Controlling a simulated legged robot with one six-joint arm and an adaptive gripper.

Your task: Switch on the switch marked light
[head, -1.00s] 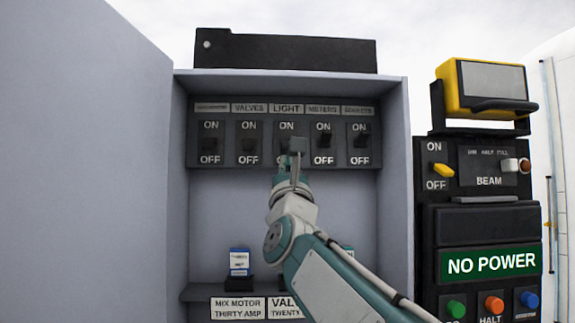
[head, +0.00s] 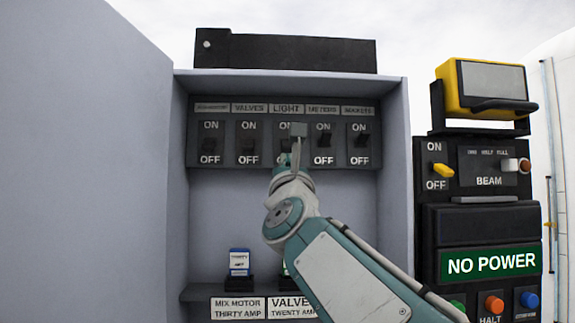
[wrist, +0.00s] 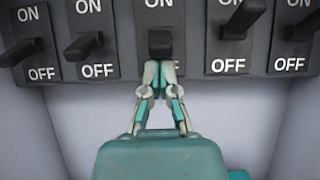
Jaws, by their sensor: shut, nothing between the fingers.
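The switch marked LIGHT (head: 283,126) is the middle one in a row of black ON/OFF switches in the grey cabinet. In the wrist view its black lever (wrist: 160,43) points out toward the camera, between ON above and the lower part of the plate. My gripper (wrist: 160,72) is shut and empty. Its fingertips are right under that lever, touching or very close; I cannot tell which. In the head view my arm hides the lower part of this switch, and my gripper (head: 285,160) shows only partly.
Neighbouring levers stand close on both sides, such as the VALVES switch (head: 249,144) and the METERS switch (head: 323,140). The cabinet's side wall (head: 397,190) is at the right. A lower shelf (head: 200,292) holds small labelled modules. A NO POWER panel (head: 490,264) stands further right.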

